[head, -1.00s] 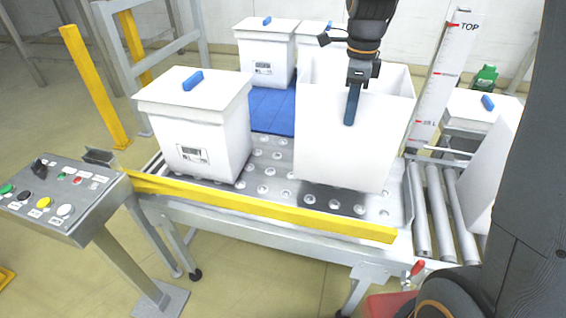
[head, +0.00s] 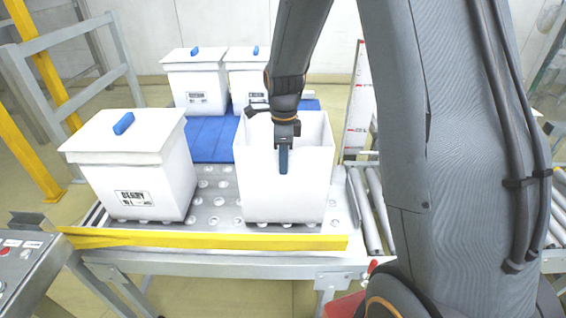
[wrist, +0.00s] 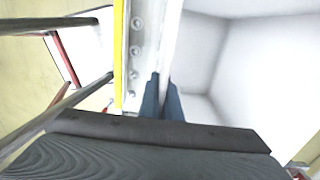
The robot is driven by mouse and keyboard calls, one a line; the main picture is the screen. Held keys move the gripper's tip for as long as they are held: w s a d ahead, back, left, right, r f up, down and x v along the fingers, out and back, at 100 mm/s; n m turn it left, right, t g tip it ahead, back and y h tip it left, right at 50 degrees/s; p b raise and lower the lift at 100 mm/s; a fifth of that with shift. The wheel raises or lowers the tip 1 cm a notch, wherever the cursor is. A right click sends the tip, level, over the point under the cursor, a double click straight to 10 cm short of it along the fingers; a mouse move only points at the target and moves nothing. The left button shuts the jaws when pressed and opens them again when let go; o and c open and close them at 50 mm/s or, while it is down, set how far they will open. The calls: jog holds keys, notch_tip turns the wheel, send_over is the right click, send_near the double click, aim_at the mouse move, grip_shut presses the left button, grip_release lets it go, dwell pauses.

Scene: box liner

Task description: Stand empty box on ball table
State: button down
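The empty box (head: 262,190) is white, open at the top and upright, at the middle right of the ball table (head: 212,196). Its base appears to rest on or just above the balls; any small gap is hard to tell. My gripper (head: 283,162) is at its near wall, with a blue finger on the outer face. In the wrist view, my gripper's two blue fingers (wrist: 163,103) sit on either side of the thin white wall, shut on it. The empty inside of the box (wrist: 240,60) shows to the right there.
A lidded white box (head: 140,170) with a blue handle stands at the table's left. Two more lidded boxes (head: 195,85) stand at the back near a blue surface (head: 205,140). A yellow rail (head: 200,242) runs along the front edge. Rollers (head: 365,205) are at the right, a control panel (head: 20,255) at the left.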

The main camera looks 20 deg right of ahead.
jog(key=shift+f, duration=0.1)
jog(key=c, duration=2)
grip_release()
notch_tip(320, 180, up, 12)
jog(key=b, duration=0.3)
jog(key=shift+s+a+f+n+t, duration=0.15)
jog(key=shift+s+f+n, duration=1.35)
jog(key=shift+s+n, duration=1.75)
jog(key=shift+s+d+f+n+t, duration=0.1)
jog(key=shift+s+f+n+t, duration=0.15)
jog(key=shift+s+f+n, duration=2.1)
jog(key=shift+s+a+f+n+t, duration=0.15)
jog(key=shift+s+f+n, duration=0.45)
jog(key=shift+s+n, duration=3.5)
jog(key=shift+w+d+n, duration=0.1)
jog(key=shift+w+n, duration=1)
